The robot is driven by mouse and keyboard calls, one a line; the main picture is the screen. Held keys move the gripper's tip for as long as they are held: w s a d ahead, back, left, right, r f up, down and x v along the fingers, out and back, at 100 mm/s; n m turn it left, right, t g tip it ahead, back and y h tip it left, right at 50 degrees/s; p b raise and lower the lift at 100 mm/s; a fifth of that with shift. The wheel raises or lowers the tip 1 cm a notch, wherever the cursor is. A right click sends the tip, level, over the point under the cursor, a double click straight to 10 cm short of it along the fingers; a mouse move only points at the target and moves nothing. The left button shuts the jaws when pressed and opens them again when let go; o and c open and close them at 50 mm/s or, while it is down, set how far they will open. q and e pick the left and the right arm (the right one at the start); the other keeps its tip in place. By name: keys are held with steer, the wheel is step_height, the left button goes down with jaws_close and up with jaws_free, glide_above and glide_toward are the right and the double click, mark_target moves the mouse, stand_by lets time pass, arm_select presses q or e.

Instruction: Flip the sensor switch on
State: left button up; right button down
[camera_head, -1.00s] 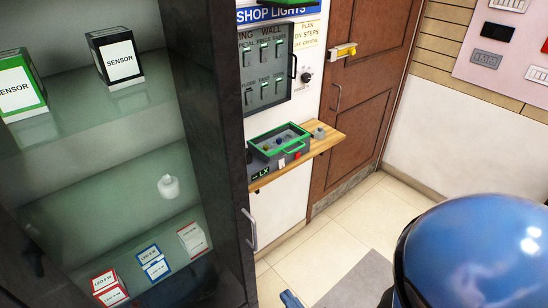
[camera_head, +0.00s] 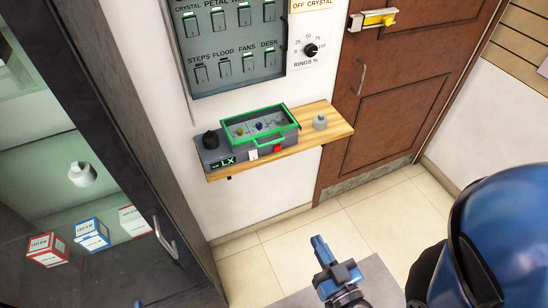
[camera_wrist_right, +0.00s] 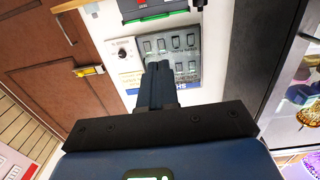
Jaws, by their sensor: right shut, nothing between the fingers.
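A grey box marked LX (camera_head: 228,162) with a green-rimmed clear lid (camera_head: 262,143) sits on the wooden shelf (camera_head: 335,128). Its front has a small white part (camera_head: 253,155) and a red part (camera_head: 278,149). I cannot tell which switch is the sensor switch; no readable label names one. My right gripper (camera_head: 319,243) is shut and empty, below and in front of the shelf, apart from it. Its shut fingers (camera_wrist_right: 158,82) also show in the right wrist view, overlapping the switch panel (camera_wrist_right: 172,60). A small blue tip (camera_head: 137,303) at the bottom edge may be my left gripper.
A labelled switch panel (camera_head: 235,80) and a rings dial (camera_head: 311,50) are on the wall above the shelf. A grey pot (camera_head: 320,122) stands at the shelf's right. A glass cabinet (camera_head: 130,130) is at left, a brown door (camera_head: 400,90) at right. Floor before the shelf is clear.

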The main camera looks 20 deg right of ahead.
steer(key=shift+d, duration=0.15)
steer(key=shift+a, duration=0.2)
steer(key=w+a+f+n+b, duration=0.1)
steer(key=w+f+n, duration=0.1)
steer(key=w+n, duration=0.7)
steer(key=w+a+f+n+g+b, duration=0.1)
steer(key=w+a+f+n, duration=0.1)
steer(key=w+n, duration=0.7)
steer(key=shift+w+f+y+b, duration=0.3)
steer(key=shift+w+f+b, duration=0.1)
steer(key=shift+w+f, duration=0.6)
steer(key=shift+w+r, duration=0.1)
steer(key=shift+r, duration=0.05)
steer(key=shift+w, duration=0.1)
